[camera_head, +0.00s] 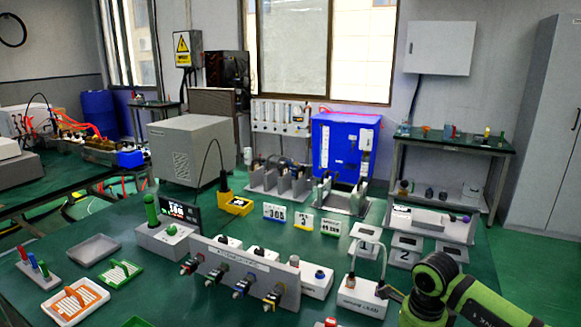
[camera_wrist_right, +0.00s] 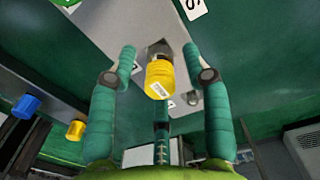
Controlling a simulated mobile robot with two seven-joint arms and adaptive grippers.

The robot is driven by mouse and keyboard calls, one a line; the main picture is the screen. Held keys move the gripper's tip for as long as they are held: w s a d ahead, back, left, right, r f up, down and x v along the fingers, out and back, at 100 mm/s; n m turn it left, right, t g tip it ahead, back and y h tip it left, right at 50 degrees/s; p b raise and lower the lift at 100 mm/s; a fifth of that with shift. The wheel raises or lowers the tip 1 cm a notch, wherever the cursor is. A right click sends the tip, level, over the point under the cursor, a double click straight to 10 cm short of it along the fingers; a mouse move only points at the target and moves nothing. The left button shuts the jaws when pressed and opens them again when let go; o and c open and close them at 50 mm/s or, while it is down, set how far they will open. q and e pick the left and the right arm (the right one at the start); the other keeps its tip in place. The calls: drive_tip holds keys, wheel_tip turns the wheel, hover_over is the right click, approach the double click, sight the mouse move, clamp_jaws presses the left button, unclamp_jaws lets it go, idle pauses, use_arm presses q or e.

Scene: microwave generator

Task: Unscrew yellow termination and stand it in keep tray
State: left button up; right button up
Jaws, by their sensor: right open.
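In the right wrist view, a yellow cylindrical termination (camera_wrist_right: 160,78) with a small white label sits on a metal fitting at the grey panel. My right gripper (camera_wrist_right: 157,62) is open, with one green finger on each side of the termination and visible gaps to it. In the head view my right gripper (camera_head: 388,292) is at the lower right, beside a white box with a cable. Which head-view part the held-around termination is cannot be told. I cannot read which tray is the keep tray. My left gripper is not in view.
A grey panel (camera_head: 240,270) with several coloured connectors stands mid-table. A blue cap (camera_wrist_right: 26,105) and another yellow cap (camera_wrist_right: 76,130) show in the wrist view.

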clamp_jaws()
drive_tip(key=shift+r+p, duration=1.95)
drive_tip(key=shift+r, duration=1.1)
